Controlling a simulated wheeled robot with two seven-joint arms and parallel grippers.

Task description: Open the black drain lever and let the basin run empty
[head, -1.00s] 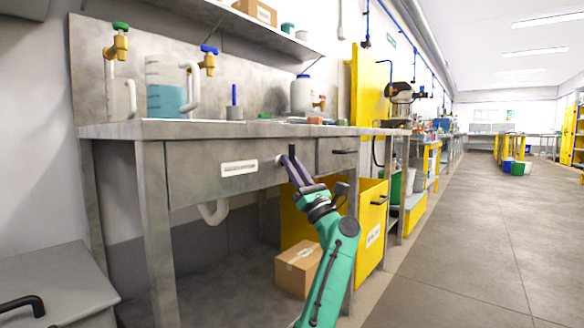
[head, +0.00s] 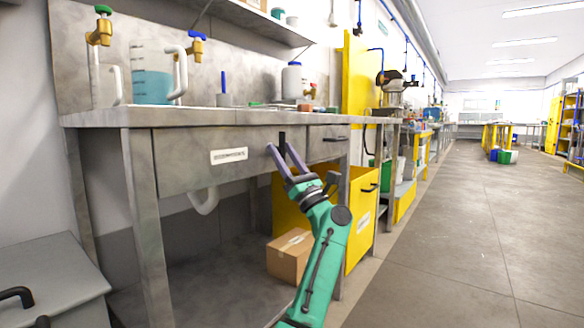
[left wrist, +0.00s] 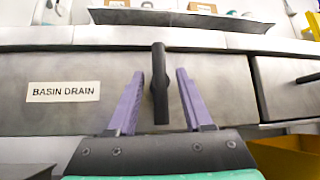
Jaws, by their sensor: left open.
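The black drain lever (left wrist: 159,85) stands upright on the grey front panel of the bench, right of the label "BASIN DRAIN" (left wrist: 63,91). In the head view the lever (head: 282,140) shows small beside the fingertips. My left gripper (head: 279,148) is open in front of the panel. In the left wrist view its two purple fingers (left wrist: 160,95) stand either side of the lever, with a gap on each side. I cannot tell how deep the lever sits between them. The basin's inside is hidden from both views. My right gripper is not in view.
A drawer (head: 328,143) with a black handle is right of the lever. Below are an open yellow cabinet (head: 361,215) and a cardboard box (head: 290,255). A beaker of blue liquid (head: 153,88) stands on the bench.

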